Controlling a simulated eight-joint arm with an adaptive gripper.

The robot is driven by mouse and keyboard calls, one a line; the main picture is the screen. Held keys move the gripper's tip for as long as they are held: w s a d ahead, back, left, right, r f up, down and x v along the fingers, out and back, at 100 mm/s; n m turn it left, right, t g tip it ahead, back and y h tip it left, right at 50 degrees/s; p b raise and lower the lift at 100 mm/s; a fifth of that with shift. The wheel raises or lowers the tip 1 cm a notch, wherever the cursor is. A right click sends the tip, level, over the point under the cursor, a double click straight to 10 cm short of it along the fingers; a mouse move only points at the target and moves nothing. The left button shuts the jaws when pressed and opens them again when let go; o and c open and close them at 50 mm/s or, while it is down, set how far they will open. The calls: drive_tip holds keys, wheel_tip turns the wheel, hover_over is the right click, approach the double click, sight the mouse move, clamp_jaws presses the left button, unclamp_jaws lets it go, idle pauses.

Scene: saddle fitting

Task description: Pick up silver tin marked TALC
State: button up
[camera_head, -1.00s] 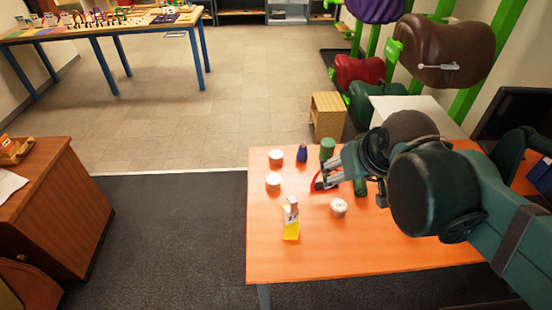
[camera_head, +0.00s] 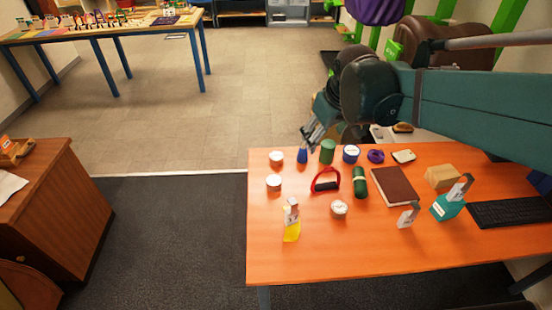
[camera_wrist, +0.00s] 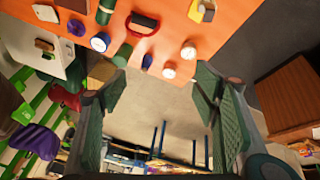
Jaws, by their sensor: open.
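Several small round tins with pale tops stand on the orange table, and I cannot read TALC on any of them. One pale tin (camera_head: 276,157) is at the far left edge, also seen in the wrist view (camera_wrist: 169,71). A second (camera_head: 273,183) stands just in front of it, also in the wrist view (camera_wrist: 188,51). A third (camera_head: 339,208) is nearer the table's middle. A blue-sided tin with a pale top (camera_head: 351,154) stands at the back. My gripper (camera_head: 306,139) is open and empty, above the table's back edge near a small blue bottle (camera_head: 302,155).
A green cylinder (camera_head: 327,151) stands beside the blue bottle. A red-handled item (camera_head: 325,180), green roll (camera_head: 360,182), brown book (camera_head: 394,187) and yellow-and-white carton (camera_head: 291,221) are also on the table. The front of the tabletop is clear.

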drive_tip(key=w+a+f+n+g, duration=0.1)
drive_tip(key=w+a+f+n, duration=0.2)
drive_tip(key=w, duration=0.7)
drive_tip(key=n+g, duration=0.3)
drive_tip(key=n, duration=0.3)
hover_over(276, 156)
drive_tip(key=f, duration=2.9)
drive_tip(key=shift+s+a, duration=0.15)
drive_tip(key=shift+s, duration=0.1)
drive_tip(key=shift+w+a+f, duration=0.1)
drive_tip(key=shift+f, duration=0.4)
drive_tip(key=shift+f+b, duration=0.1)
drive_tip(key=shift+b, duration=0.2)
drive_tip(key=shift+w+f, duration=0.15)
drive_tip(key=shift+f, duration=1)
drive_tip(key=shift+f, duration=0.1)
